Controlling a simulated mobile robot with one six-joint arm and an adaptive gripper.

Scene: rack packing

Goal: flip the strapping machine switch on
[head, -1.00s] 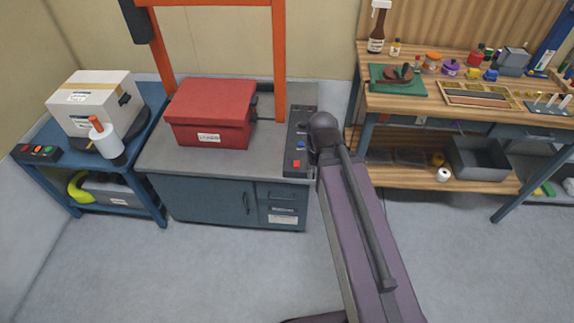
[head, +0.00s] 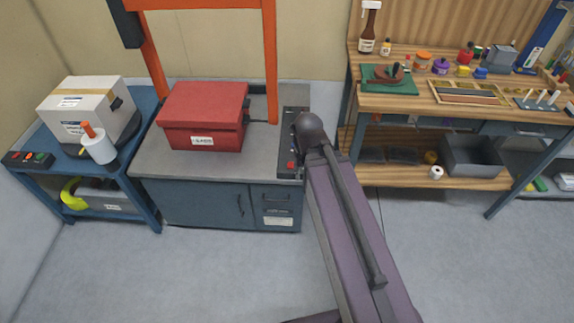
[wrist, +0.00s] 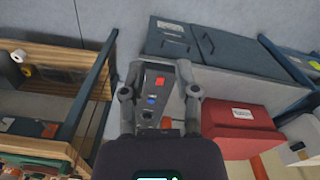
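The strapping machine has an orange arch (head: 271,60) over a grey-topped blue cabinet (head: 215,204). Its dark control panel (head: 285,158) is on the right of the top, partly hidden by my arm in the head view. In the wrist view the panel (wrist: 143,79) shows a red button (wrist: 160,80), a blue button (wrist: 151,100) and smaller parts nearer my gripper. I cannot tell which part is the switch or how it is set. My gripper (wrist: 157,76) is open and empty, its fingers on either side of the panel. Contact cannot be told.
A red box (head: 203,118) stands on the machine top, left of the panel. A blue cart (head: 141,190) with a white box (head: 84,105) is further left. A wooden workbench (head: 400,104) with jars and trays stands right. Floor in front is clear.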

